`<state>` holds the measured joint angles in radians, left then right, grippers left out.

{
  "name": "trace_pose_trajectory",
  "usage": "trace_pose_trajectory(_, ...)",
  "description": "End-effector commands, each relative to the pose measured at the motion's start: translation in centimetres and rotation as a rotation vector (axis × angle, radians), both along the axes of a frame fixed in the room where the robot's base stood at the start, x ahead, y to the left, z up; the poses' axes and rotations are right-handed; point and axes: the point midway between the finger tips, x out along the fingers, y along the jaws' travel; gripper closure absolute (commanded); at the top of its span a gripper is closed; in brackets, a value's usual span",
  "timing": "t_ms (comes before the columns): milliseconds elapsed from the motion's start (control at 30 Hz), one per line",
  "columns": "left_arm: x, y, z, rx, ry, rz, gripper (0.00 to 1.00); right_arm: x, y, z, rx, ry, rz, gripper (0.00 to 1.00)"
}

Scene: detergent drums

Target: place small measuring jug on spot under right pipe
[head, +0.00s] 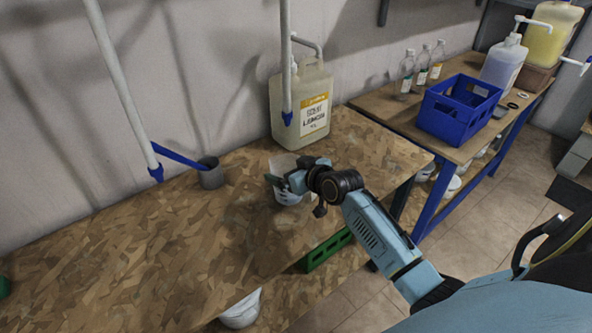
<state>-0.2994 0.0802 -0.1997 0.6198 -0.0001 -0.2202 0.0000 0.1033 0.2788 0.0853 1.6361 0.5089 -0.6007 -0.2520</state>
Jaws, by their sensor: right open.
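The small measuring jug (282,164), a translucent whitish vessel, stands upright on the chipboard table in front of the lemon canister. The right pipe (285,60) hangs above and behind it, ending in a blue tip. My right gripper (284,182) is at the jug's front right side, with its jaws open. The gripper hides part of the jug, and I cannot tell whether the fingers touch it. The spot under the right pipe is not clearly visible. My left gripper is not in view.
The left pipe (125,90) hangs near a grey cup (211,174) with a blue bar reaching to it. The lemon canister (301,105) stands against the wall. A blue crate (458,112) and bottles stand on the side table.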

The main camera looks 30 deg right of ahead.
Motion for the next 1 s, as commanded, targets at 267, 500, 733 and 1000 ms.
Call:
trace_pose_trajectory(267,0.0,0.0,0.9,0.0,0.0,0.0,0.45,-3.3,-0.2,1.6,-0.003,0.0,0.001,0.0)
trace_pose_trajectory(500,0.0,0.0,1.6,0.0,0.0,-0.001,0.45,-7.9,-0.6,3.4,-0.002,0.001,0.001,0.0)
trace_pose_trajectory(733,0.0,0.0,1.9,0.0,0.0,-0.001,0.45,-10.5,-0.9,4.5,-0.001,0.0,0.001,0.0)
trace_pose_trajectory(1000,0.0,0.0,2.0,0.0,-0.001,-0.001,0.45,-11.0,-0.9,4.8,0.0,-0.001,0.001,0.0)
